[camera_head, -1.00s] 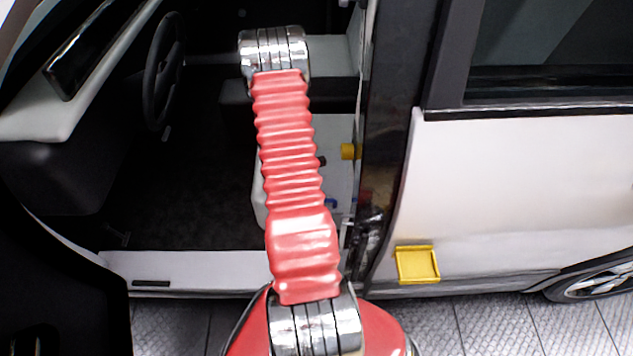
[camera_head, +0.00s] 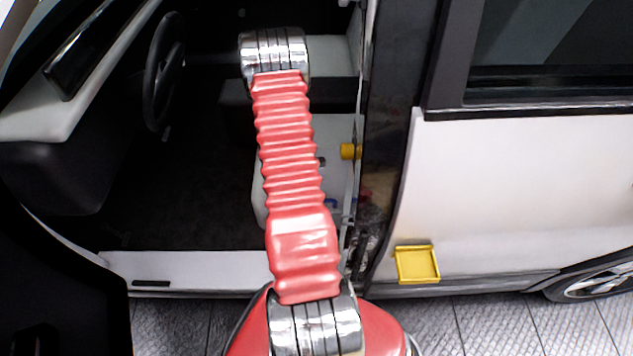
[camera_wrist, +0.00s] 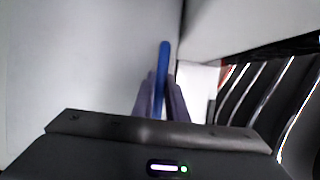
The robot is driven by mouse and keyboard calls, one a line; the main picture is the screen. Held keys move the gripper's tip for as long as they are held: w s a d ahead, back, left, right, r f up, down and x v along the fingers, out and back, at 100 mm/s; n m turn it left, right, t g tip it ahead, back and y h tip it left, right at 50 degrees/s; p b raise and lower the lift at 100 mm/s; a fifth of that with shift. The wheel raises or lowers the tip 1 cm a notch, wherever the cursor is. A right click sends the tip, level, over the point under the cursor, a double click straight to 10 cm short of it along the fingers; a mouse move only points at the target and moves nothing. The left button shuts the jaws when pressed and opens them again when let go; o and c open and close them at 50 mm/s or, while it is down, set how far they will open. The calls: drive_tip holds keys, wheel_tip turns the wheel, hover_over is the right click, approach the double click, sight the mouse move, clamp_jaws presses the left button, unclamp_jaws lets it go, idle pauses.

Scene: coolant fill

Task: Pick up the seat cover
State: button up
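I cannot make out for sure which part is the seat cover. A pale panel (camera_head: 334,56) shows inside the doorway behind the top of my arm. In the wrist view a narrow blue bar (camera_wrist: 164,62) stands upright against pale surfaces. The two dark fingers of my gripper (camera_wrist: 162,88) lie close on either side of it, with no clear gap, so they look shut on it. Whether the bar belongs to the seat cover cannot be told. In the head view my arm hides the gripper.
A white box-like part (camera_head: 338,135) with a yellow knob (camera_head: 348,151) stands behind my arm. The dark door pillar (camera_head: 393,130) is close on its right. A steering wheel (camera_head: 164,72) is at left, above open dark floor. A yellow flap (camera_head: 417,263) sits on the white body side.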

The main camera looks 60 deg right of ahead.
clamp_jaws()
drive_tip(key=shift+r, duration=0.1)
idle(1.1)
drive_tip(key=shift+w+d+r, duration=0.15)
drive_tip(key=shift+w+r, duration=0.05)
drive_tip(key=shift+r, duration=0.3)
wheel_tip(320, 180, up, 6)
drive_tip(key=shift+r, duration=0.1)
drive_tip(key=w+d, duration=0.4)
drive_tip(key=w, duration=0.5)
drive_tip(key=w+d, duration=0.3)
drive_tip(key=w, duration=0.6)
drive_tip(key=shift+d, duration=0.4)
